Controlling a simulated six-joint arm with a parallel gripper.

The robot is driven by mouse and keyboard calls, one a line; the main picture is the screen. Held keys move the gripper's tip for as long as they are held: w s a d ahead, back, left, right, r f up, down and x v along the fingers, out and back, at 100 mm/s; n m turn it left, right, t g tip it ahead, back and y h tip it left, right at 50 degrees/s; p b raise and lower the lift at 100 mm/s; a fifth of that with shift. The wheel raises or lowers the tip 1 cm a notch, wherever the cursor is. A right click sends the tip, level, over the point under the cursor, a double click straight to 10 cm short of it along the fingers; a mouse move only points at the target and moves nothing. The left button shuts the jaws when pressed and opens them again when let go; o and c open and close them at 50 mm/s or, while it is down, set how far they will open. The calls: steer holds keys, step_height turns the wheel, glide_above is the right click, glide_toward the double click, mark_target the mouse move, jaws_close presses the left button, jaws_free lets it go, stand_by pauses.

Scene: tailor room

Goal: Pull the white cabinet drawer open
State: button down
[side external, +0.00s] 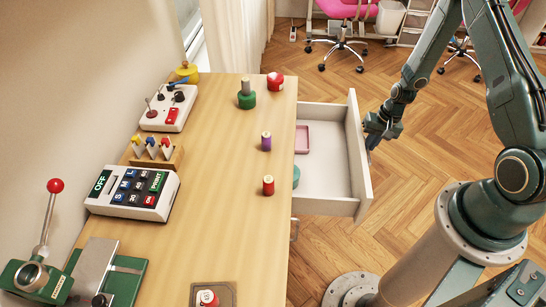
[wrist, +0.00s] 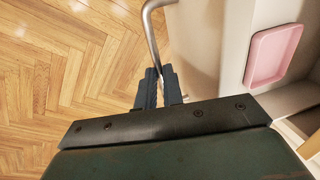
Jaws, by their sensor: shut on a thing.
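The white drawer (side external: 322,180) stands pulled out from under the right edge of the wooden table (side external: 222,200), with its inside showing. My gripper (side external: 374,138) is at the outer side of the drawer's front panel. In the wrist view, my gripper (wrist: 158,78) is shut on the curved metal drawer handle (wrist: 149,28). The handle is hidden behind the front panel in the side view. The drawer also shows in the wrist view (wrist: 205,45), to the right of the fingers.
A pink tray (side external: 302,138) and a teal item (side external: 296,177) lie in the drawer. Several spools, a keypad box (side external: 133,192) and a lever press (side external: 40,255) stand on the table. Wooden floor (side external: 428,160) is clear around the drawer front. A pink chair (side external: 345,15) is farther back.

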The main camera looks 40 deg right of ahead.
steer(key=s+d, duration=0.5)
steer(key=shift+d, duration=0.1)
steer(key=c, duration=1.5)
jaws_free()
steer(key=shift+s+r, duration=0.1)
steer(key=shift+s+d+r, duration=0.3)
steer(key=shift+r, duration=1.9)
steer(key=shift+s+d+r, duration=0.25)
steer(key=shift+s+r, duration=0.05)
steer(key=shift+r, duration=1.95)
steer(key=shift+s+d+r, duration=0.3)
steer(key=shift+r, duration=1.9)
